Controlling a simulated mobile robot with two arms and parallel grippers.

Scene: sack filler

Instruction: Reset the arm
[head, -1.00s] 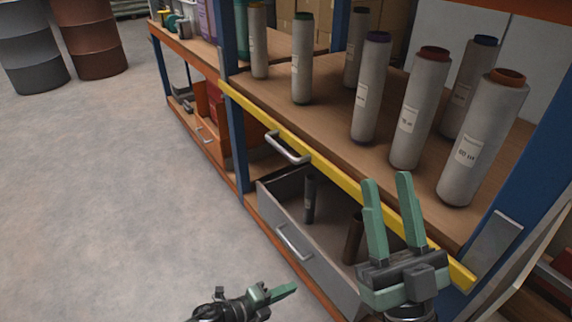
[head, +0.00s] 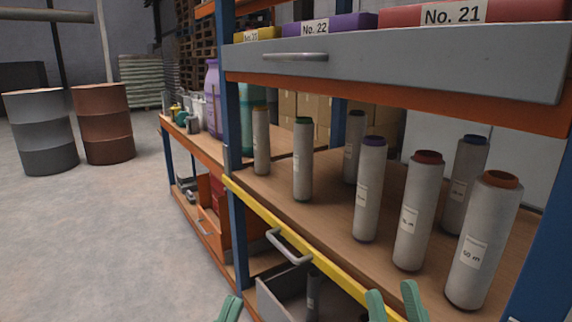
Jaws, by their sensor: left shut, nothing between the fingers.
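My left gripper (head: 230,307) shows only as a green fingertip at the bottom edge of the head view. It is shut and empty, in front of the open lower drawer. My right gripper (head: 391,289) shows two green fingertips at the bottom, spread apart with nothing between them. It is in front of the yellow shelf edge (head: 265,217), right of the open grey drawer (head: 268,303). Both wrists and most of both arms are below the picture.
Several upright grey tubes with coloured caps, such as the orange-capped one (head: 480,245), stand on the wooden shelf (head: 330,205). A grey upper drawer (head: 400,70) holds labelled boxes. A blue post (head: 229,120) supports the rack. Two drums (head: 103,125) stand far left; the floor between is clear.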

